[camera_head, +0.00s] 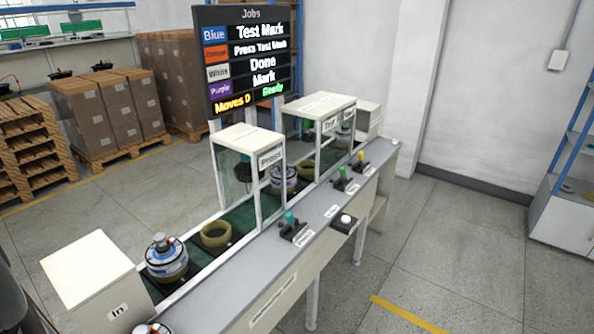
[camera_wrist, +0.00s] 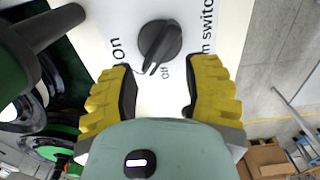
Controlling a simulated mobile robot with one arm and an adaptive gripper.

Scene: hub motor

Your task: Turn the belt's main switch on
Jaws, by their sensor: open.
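In the wrist view, a round black rotary switch knob (camera_wrist: 160,40) sits on a white panel (camera_wrist: 215,30). "On" is printed to its left, "Off" just below it, and a partly cut label ending in "m switch" to its right. The knob's ridge slants down toward the "Off" print. My gripper (camera_wrist: 159,78) has two yellow ribbed fingers, spread apart and empty. The fingertips are on either side of and just below the knob, apart from it. The gripper does not show in the head view, and I cannot pick out the knob there.
The head view shows a green belt (camera_head: 207,262) with hub motors (camera_head: 165,258), beside a grey ledge (camera_head: 250,291) with coloured switches (camera_head: 291,222). A jobs board (camera_head: 247,60) stands behind. A dark bar (camera_wrist: 45,30) is close to the left finger.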

